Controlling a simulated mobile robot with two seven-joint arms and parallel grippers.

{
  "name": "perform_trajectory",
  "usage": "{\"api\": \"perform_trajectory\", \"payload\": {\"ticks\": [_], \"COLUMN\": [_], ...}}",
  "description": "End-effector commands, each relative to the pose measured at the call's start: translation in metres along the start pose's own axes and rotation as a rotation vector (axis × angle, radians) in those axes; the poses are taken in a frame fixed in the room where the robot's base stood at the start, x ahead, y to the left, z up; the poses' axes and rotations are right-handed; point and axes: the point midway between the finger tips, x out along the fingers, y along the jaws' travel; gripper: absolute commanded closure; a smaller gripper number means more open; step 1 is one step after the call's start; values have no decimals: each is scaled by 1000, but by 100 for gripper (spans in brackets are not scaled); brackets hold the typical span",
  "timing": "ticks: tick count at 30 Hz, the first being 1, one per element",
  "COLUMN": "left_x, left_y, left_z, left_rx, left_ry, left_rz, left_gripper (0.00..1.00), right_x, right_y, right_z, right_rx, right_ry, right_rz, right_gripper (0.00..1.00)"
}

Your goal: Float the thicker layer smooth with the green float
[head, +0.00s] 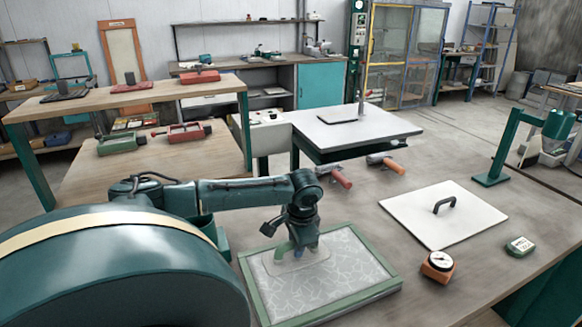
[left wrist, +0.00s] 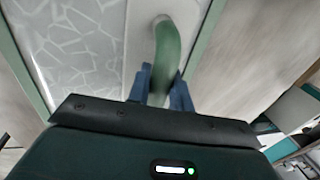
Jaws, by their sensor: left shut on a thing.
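A green-framed tray (head: 385,287) lies on the workbench in front of me, filled with a pale grey layer (head: 335,285) marked with white fibre-like lines. The float's flat grey plate (head: 318,262) is over the back left part of this layer; whether it touches cannot be told. Its green handle (head: 281,252) stands up from the plate and also shows in the left wrist view (left wrist: 168,45). My left gripper (head: 298,252) is shut on that handle, its blue fingers (left wrist: 160,90) on either side. The tray's frame (left wrist: 208,42) runs close beside the plate. My right gripper is not in view.
A white board (head: 470,222) with a black handle lies right of the tray. An orange-cased gauge (head: 438,266) and a small green box (head: 520,246) lie nearer. Two red-and-orange tools (head: 386,163) lie behind. A green stand (head: 500,150) rises at right.

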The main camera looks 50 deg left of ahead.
Motion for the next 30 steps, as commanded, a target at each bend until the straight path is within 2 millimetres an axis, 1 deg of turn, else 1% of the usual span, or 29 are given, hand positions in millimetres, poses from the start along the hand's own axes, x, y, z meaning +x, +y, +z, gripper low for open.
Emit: {"api": "perform_trajectory", "payload": {"ticks": [1, 3, 8, 13, 20, 24, 30], "left_x": [-1, -1, -1, -1, 0, 0, 0], "left_y": [0, 0, 0, 0, 0, 1, 0], "left_z": [-5, -10, -15, -28, -37, -48, -55], "left_rx": [-1, -1, 0, -1, 0, 0, 0], "left_ry": [3, 2, 1, 3, 1, 3, 1], "left_rz": [2, 2, 1, 1, 0, 2, 0], "left_gripper": [100, 100, 100, 100, 100, 100, 100], "right_x": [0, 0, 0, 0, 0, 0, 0], "right_y": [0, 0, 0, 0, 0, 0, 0], "right_z": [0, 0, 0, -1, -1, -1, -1], "right_rx": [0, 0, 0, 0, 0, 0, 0], "right_ry": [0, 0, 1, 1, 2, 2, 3], "right_rz": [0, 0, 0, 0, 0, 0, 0], "right_gripper": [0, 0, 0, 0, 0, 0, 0]}}
